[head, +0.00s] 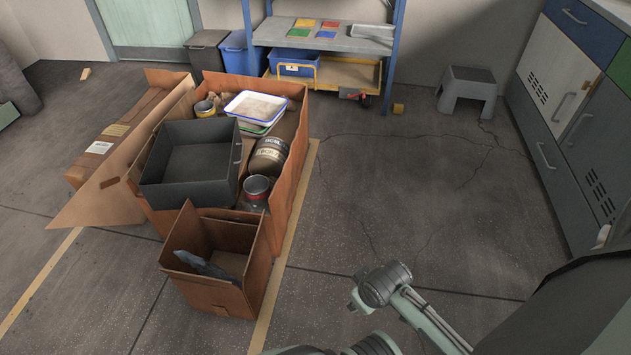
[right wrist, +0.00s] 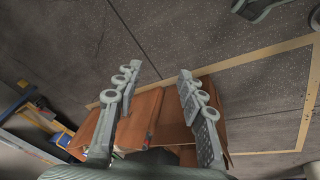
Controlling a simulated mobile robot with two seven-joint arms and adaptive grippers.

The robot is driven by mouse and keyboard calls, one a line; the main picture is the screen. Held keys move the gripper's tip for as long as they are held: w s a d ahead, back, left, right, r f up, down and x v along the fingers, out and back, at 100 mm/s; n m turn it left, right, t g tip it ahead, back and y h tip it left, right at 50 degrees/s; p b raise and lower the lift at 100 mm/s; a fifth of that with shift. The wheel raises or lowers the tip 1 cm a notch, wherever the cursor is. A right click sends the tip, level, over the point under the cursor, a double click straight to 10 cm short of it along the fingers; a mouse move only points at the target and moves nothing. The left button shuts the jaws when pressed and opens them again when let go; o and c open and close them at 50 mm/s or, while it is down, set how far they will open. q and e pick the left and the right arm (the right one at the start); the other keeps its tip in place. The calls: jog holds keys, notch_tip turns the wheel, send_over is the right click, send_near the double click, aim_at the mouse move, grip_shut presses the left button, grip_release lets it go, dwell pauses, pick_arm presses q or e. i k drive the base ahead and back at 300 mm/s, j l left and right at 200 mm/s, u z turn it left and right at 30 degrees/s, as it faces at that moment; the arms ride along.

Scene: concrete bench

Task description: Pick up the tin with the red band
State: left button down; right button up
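The tin with the red band (head: 256,188) stands in the near right corner of the large cardboard box (head: 301,150) in the head view. It is grey with an open-looking top, and its lower part is partly hidden. A second tin (head: 205,108), with a yellow band, is at the back left of the box. My right gripper (right wrist: 158,75) is open and empty in the right wrist view, with brown cardboard showing beyond and between its fingers. I cannot tell the red-banded tin clearly there. My left gripper is not in view.
A dark grey bin (head: 190,190) sits on the left of the box. A dark keg (head: 269,156) and stacked trays (head: 256,107) crowd the tin's far side. A smaller open carton (head: 215,290) stands in front. The floor (head: 400,190) to the right is clear.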

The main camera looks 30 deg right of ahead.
aim_at(256, 187)
jog(key=z, duration=0.45)
jog(key=i+l+u, duration=0.15)
jog(key=l, duration=0.2)
jog(key=i+l+u, duration=0.25)
jog(key=l, duration=0.45)
jog(key=i+l+u, duration=0.15)
jog(key=l, duration=0.2)
jog(key=i+l+u, duration=0.1)
jog(key=l, duration=0.3)
jog(key=i+l+u, duration=0.15)
jog(key=l, duration=0.25)
